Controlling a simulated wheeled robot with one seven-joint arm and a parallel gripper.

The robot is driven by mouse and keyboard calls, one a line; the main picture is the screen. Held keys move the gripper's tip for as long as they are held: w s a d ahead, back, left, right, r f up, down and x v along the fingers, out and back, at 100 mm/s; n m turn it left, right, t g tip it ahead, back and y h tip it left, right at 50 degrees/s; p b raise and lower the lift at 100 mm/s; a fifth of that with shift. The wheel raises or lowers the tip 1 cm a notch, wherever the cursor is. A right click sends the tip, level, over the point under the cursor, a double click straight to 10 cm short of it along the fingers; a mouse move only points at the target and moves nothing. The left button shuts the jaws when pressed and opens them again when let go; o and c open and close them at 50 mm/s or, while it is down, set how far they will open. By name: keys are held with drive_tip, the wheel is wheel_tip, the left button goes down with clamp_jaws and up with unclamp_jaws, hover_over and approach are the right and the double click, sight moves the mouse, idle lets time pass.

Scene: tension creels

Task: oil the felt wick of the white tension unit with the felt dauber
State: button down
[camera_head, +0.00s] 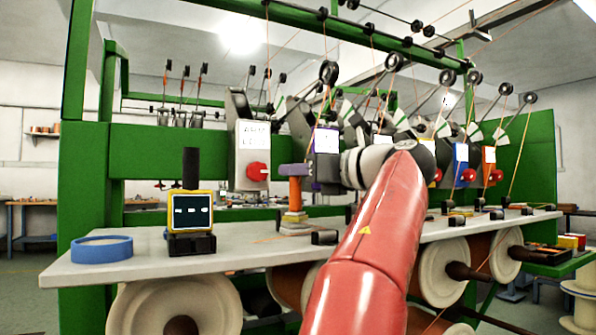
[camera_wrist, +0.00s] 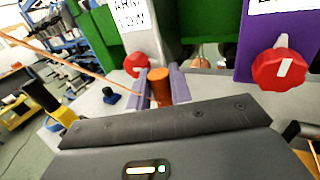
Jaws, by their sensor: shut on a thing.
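The white tension unit (camera_head: 250,150), with a label and a red knob, hangs on the green rail left of a purple unit. It also shows at the top of the wrist view (camera_wrist: 165,18). Its felt wick cannot be made out. My gripper (camera_head: 295,170) has purple fingers, shut on the orange handle of the felt dauber (camera_head: 295,193). The handle also shows between the fingers in the wrist view (camera_wrist: 160,85). The dauber is upright over a yellow and orange base (camera_head: 294,218) on the bench, below and right of the white unit. Its felt tip is not visible.
The purple unit (camera_head: 326,145) is close beside my gripper. A yellow-framed display (camera_head: 192,210) and a blue round dish (camera_head: 102,248) stand at the left of the grey bench (camera_head: 130,265). Small black blocks line the bench; large spools (camera_head: 175,308) sit below it. Threads run overhead.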

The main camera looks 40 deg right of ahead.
drive_tip(key=shift+f, duration=0.25)
drive_tip(key=shift+s+a+b, duration=0.15)
drive_tip(key=shift+s+b, duration=0.35)
drive_tip(key=shift+s, duration=0.1)
drive_tip(key=shift+w+d+r+p, duration=0.15)
drive_tip(key=shift+w+p, duration=0.15)
drive_tip(key=shift+w, duration=0.25)
drive_tip(key=shift+w+d+f+p, duration=0.15)
drive_tip(key=shift+w+p, duration=0.1)
drive_tip(key=shift+w, duration=0.3)
drive_tip(key=shift+s+a+b, duration=0.1)
drive_tip(key=shift+s+b, duration=0.15)
drive_tip(key=shift+b, duration=0.05)
drive_tip(key=shift+s, duration=0.2)
drive_tip(key=shift+s+d+p, duration=0.15)
drive_tip(key=shift+d+p, duration=0.2)
drive_tip(key=shift+d, duration=0.2)
drive_tip(key=shift+f, duration=0.1)
